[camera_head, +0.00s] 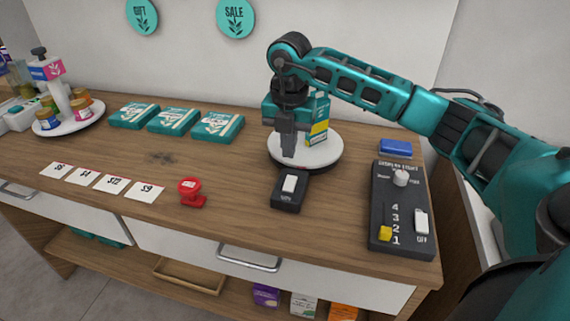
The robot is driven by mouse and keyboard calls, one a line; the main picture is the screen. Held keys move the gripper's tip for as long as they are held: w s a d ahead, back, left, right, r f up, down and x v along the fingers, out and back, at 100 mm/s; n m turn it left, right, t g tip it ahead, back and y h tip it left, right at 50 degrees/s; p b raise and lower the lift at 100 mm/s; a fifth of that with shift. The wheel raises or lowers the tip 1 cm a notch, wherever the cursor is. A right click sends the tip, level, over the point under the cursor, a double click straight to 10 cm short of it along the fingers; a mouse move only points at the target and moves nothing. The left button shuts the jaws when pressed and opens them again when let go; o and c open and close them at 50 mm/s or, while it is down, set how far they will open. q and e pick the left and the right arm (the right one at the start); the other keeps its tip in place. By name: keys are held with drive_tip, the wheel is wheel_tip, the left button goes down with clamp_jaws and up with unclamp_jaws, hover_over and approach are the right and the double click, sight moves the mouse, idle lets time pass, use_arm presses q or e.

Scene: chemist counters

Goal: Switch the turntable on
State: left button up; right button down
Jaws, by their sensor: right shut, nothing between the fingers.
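A white round turntable (322,158) stands on the wooden counter, right of centre, with a yellow, green and white box (318,120) on it, partly hidden by my gripper. In front of it lies a small black switch box (286,204) with a white rocker (290,184). My right gripper (288,154) is shut and empty. It points down over the front left part of the turntable, just behind the switch box, and appears apart from the rocker. My left gripper is not in view.
A black control panel (385,225) with a knob, a yellow slider and a white switch lies at the right. A red stamp (191,193) and white price cards (83,176) are left. Teal packets (173,120) lie behind. A second round stand (85,122) holds jars.

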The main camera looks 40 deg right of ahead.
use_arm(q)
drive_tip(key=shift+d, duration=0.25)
use_arm(e)
wheel_tip(320, 180, up, 6)
drive_tip(key=shift+d, duration=0.15)
drive_tip(key=shift+s+r, duration=0.1)
